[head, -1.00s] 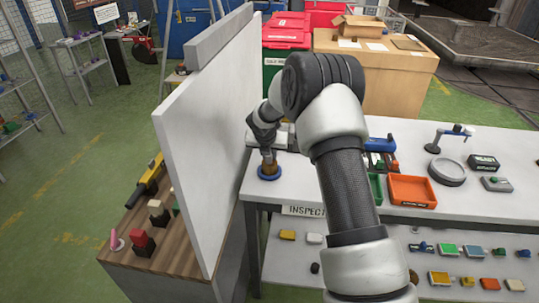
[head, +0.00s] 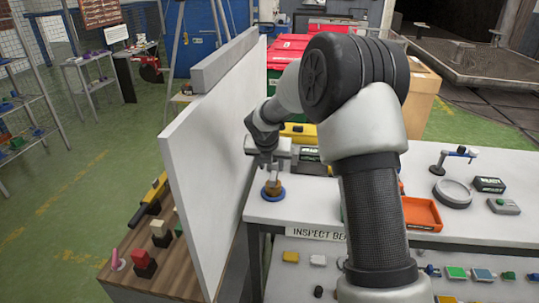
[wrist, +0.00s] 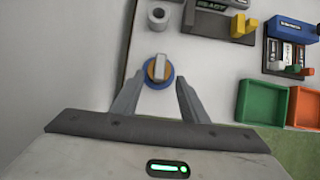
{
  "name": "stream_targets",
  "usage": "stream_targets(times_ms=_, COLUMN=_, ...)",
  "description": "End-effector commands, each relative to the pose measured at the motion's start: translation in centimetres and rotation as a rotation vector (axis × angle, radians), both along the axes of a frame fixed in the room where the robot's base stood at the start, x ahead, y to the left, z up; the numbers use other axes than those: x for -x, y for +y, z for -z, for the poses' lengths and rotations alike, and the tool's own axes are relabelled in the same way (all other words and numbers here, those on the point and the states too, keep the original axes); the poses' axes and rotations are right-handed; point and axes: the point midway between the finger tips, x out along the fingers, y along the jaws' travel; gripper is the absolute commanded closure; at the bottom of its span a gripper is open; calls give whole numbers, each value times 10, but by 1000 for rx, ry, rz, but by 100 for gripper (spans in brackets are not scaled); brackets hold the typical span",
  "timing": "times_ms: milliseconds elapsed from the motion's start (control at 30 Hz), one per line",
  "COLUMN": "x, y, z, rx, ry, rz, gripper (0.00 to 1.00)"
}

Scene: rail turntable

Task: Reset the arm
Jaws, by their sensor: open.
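My gripper (head: 270,164) is open in the head view, pointing down just above a small brown-gold piece (head: 272,186) on a round blue base (head: 273,194). The piece stands on the grey bench top (head: 310,206) near its left edge. In the wrist view my open gripper (wrist: 159,80) has one finger on each side of the piece (wrist: 159,68). Nothing is held between the fingers. My arm hides part of the bench in the head view.
A tall white panel (head: 205,150) stands close on the left of my gripper. Orange (wrist: 305,107) and green (wrist: 262,100) trays lie to the right. A grey ring-shaped part (wrist: 158,18) is just beyond the piece. Dark devices stand at the back.

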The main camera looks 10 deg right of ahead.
Motion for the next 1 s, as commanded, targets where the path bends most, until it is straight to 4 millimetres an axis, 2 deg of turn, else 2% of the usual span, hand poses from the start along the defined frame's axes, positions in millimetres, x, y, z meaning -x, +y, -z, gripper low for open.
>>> stream_targets(times_ms=33, x=6, y=1, z=-14, rx=0, ry=-3, rz=1, gripper=60)
stream_targets(times_ms=200, x=23, y=7, z=-43, rx=1, ry=-3, rz=0, gripper=60)
stream_targets(times_ms=467, x=36, y=10, z=-67, rx=-5, ry=-4, rz=15, gripper=60)
stream_targets(times_ms=567, x=50, y=6, z=-86, rx=-46, ry=-24, rz=111, gripper=60)
stream_targets(times_ms=667, x=81, y=-3, z=-119, rx=-145, ry=-69, rz=334, gripper=60)
stream_targets(times_ms=767, x=129, y=-15, z=-156, rx=-300, ry=-131, rz=653, gripper=60)
stream_targets(times_ms=900, x=204, y=-28, z=-193, rx=-560, ry=-219, rz=1132, gripper=60)
stream_targets(times_ms=1000, x=259, y=-32, z=-208, rx=-763, ry=-267, rz=1473, gripper=60)
